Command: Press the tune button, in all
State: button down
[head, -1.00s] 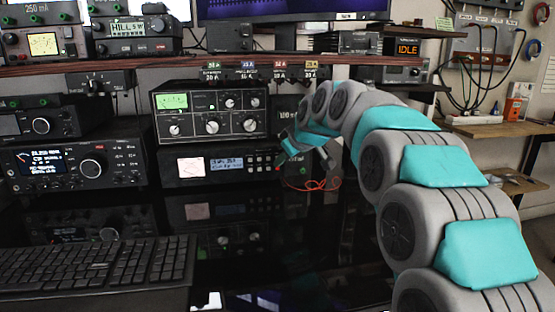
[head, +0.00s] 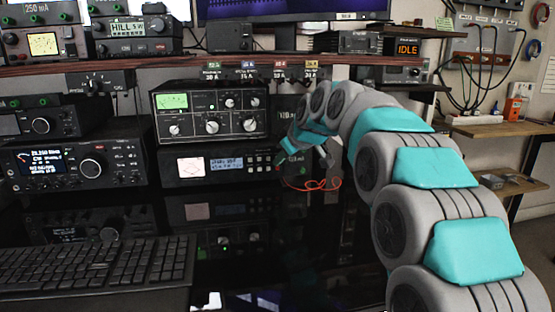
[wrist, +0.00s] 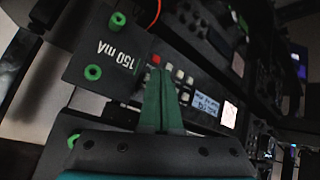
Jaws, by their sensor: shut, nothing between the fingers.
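The black tuner box (head: 170,180) sits under a larger knobbed unit in the head view. It has a lit text display (head: 226,165), a pale meter screen (head: 192,168) and small buttons (head: 260,161) near its right end. In the wrist view, a red button (wrist: 156,60) sits at the end of a row of white buttons (wrist: 180,74). I cannot read any button's label. My gripper (wrist: 161,72) is shut and empty. Its green fingertips are right by the red button; I cannot tell whether they touch it. In the head view, my wrist hides part of the fingers.
A black box marked 150 mA (wrist: 105,55) with green sockets lies beside the fingers in the wrist view. A red cable (head: 318,184) lies right of the tuner box. A large radio (head: 75,155) and a keyboard (head: 95,262) are at left. The glossy desk in front is mostly clear.

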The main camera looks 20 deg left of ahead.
jog(key=shift+w+a, duration=0.2)
jog(key=shift+w, duration=0.1)
dwell(0.4)
jog(key=shift+s, duration=0.1)
jog(key=shift+s+d+r+b, duration=0.1)
jog(key=shift+s+d+b, duration=0.3)
jog(key=shift+s+b, duration=0.15)
dwell(0.4)
jog(key=shift+s+d+f+b, duration=0.15)
jog(key=shift+s+d+b, duration=0.2)
jog(key=shift+s+b, duration=0.2)
jog(key=shift+s+d+f+b, duration=0.1)
jog(key=shift+s+d+b, duration=0.3)
jog(key=shift+s, duration=0.2)
jog(key=shift+s+d+r+b, duration=0.1)
jog(key=shift+s+d+b, duration=0.2)
jog(key=shift+s, duration=0.2)
jog(key=shift+s+d+r+b, duration=0.1)
jog(key=shift+s+d+b, duration=0.2)
jog(key=shift+s, duration=0.2)
